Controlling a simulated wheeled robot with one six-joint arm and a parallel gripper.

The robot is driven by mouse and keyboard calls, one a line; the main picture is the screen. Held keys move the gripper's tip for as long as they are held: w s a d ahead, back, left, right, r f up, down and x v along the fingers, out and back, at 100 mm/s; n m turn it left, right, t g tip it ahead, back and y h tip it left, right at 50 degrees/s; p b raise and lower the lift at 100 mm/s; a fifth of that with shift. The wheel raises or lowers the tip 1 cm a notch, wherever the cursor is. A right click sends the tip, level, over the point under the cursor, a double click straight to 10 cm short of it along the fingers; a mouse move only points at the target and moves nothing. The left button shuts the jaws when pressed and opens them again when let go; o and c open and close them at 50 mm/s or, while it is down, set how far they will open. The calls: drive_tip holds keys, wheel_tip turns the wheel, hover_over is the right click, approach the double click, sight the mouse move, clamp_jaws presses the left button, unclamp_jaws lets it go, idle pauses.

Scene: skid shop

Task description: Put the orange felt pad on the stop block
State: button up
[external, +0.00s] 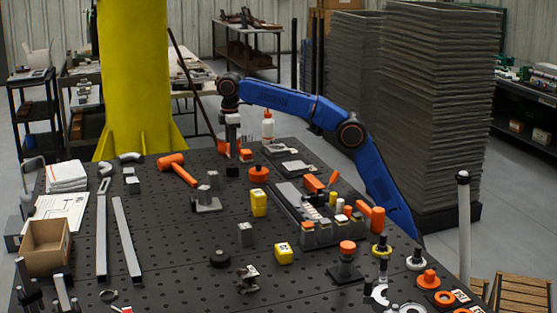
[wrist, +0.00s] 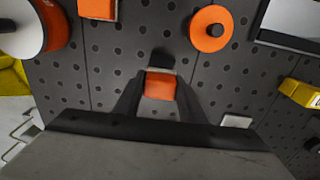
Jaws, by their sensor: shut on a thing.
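My gripper (external: 231,152) is low over the far part of the dark perforated bench. In the wrist view its two dark fingers (wrist: 160,92) are shut on the orange felt pad (wrist: 160,85), a small orange square. In the external view a bit of orange, probably the pad, shows at my fingers (external: 222,147). A dark shape, block or shadow, lies just beyond the pad in the wrist view. I cannot tell for sure which thing is the stop block, nor whether the pad touches anything below.
An orange mallet (external: 172,160) lies to the left. A small dark block (external: 232,172) stands in front.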

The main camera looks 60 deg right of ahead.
drive_tip(key=shift+f, duration=1.9)
drive_tip(key=shift+f, duration=0.1)
drive_tip(key=o, duration=1.1)
drive_tip(key=shift+c, duration=0.2)
wheel_tip(320, 180, up, 6)
drive_tip(key=shift+r, duration=0.9)
